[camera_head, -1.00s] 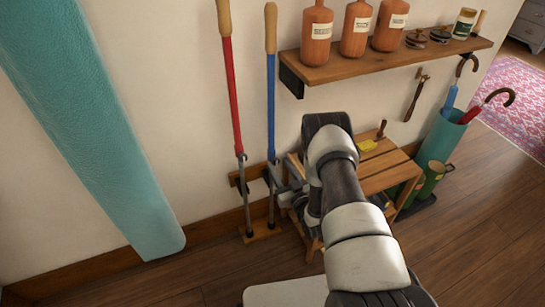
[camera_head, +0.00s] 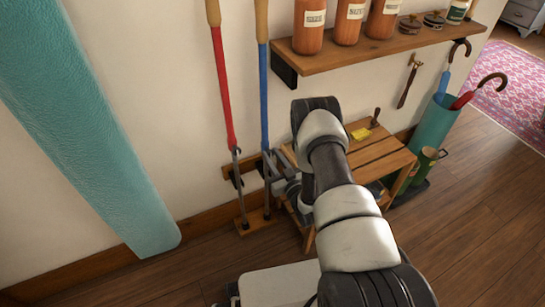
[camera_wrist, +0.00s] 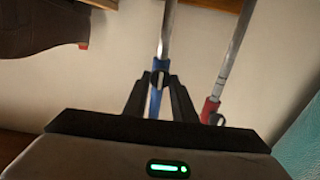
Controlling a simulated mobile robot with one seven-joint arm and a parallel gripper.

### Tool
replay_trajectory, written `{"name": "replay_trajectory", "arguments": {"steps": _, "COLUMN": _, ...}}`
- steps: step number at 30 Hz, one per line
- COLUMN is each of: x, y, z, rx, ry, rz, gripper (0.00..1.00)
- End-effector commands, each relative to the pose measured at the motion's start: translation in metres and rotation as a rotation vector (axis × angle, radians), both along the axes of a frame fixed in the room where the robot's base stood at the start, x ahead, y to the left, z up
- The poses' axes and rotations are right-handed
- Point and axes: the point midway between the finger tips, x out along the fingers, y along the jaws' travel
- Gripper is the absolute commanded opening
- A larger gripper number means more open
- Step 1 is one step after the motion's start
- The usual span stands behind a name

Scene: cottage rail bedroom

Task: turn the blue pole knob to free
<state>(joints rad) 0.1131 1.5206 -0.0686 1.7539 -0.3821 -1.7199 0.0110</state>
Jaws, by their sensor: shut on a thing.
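The blue pole (camera_head: 263,95) stands upright against the wall, with a wooden top and a grey metal lower part. In the wrist view the blue pole (camera_wrist: 156,103) runs between my fingers, with its metal part above the blue. The dark blue pole knob (camera_wrist: 160,78) sits at that joint. My gripper (camera_wrist: 160,82) is shut on the knob, one finger on each side of it. In the head view my gripper (camera_head: 271,168) is beside the pole's metal part, and the knob cannot be made out there. The knob's turn position is not clear.
A red pole (camera_head: 223,95) stands close to the left, with its own dark knob (camera_wrist: 216,119). A slatted wooden bench (camera_head: 375,158) is right of the poles. A shelf (camera_head: 340,62) with bottles hangs above. A teal padded panel (camera_head: 90,130) is at left.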

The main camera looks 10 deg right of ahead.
Motion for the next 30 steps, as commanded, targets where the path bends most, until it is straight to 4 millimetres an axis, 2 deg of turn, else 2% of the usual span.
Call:
{"name": "replay_trajectory", "arguments": {"steps": 11, "x": -0.0002, "y": 0.0006, "z": -0.0002, "rx": -0.139, "ry": -0.037, "rz": 0.0, "gripper": 0.02}}
{"name": "replay_trajectory", "arguments": {"steps": 30, "x": -0.001, "y": 0.0029, "z": -0.0017, "rx": -0.71, "ry": -0.189, "rz": 0.002, "gripper": 0.02}}
